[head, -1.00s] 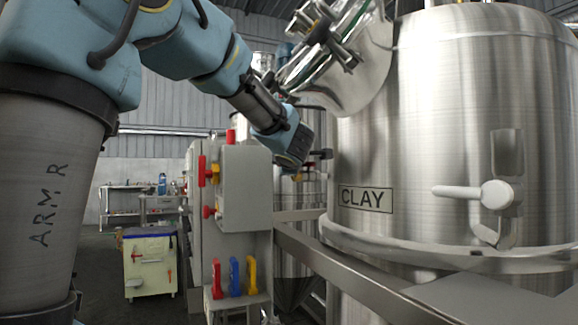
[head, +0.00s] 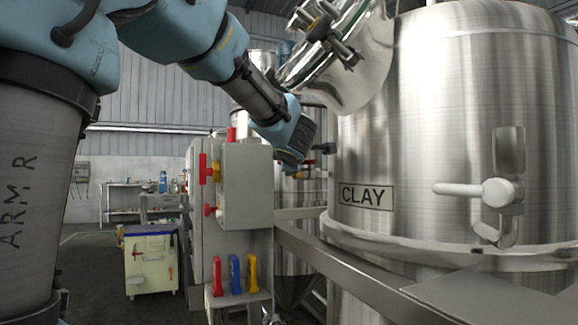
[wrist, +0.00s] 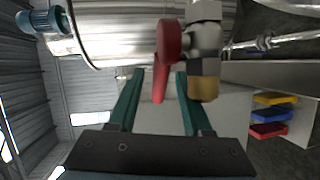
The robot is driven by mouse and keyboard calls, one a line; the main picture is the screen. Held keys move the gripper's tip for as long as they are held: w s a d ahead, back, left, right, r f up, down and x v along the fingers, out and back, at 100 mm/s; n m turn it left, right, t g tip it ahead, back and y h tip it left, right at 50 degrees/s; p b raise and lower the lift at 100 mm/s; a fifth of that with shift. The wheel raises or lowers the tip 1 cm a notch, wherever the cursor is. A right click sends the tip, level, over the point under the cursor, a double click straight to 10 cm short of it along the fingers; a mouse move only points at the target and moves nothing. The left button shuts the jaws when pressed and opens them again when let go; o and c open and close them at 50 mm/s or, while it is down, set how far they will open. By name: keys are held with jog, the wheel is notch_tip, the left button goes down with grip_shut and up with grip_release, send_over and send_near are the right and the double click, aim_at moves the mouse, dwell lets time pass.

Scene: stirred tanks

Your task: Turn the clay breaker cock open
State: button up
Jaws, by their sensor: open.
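The red lever (wrist: 160,76) of a cock shows in the wrist view, joined at its round red hub to a grey metal valve body (wrist: 205,38) with a brass-coloured end (wrist: 203,89). My gripper (wrist: 159,82) is open, with its two teal fingers on either side of the lever's free end. I cannot tell whether either finger touches it. In the head view the end of my arm (head: 298,138) is beside the steel tank (head: 430,110) with the CLAY plate (head: 366,197). The fingers and most of the cock are hidden there.
A grey box (head: 247,187) with red and yellow fittings stands left of the tank. Red, blue and yellow handles (head: 235,275) stand below it. A metal rail (head: 330,265) runs before the tank. A white lever (head: 460,190) is on the tank's front. A cart (head: 150,265) stands behind.

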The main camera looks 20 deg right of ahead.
jog(key=v, duration=0.8)
jog(key=shift+w, duration=0.1)
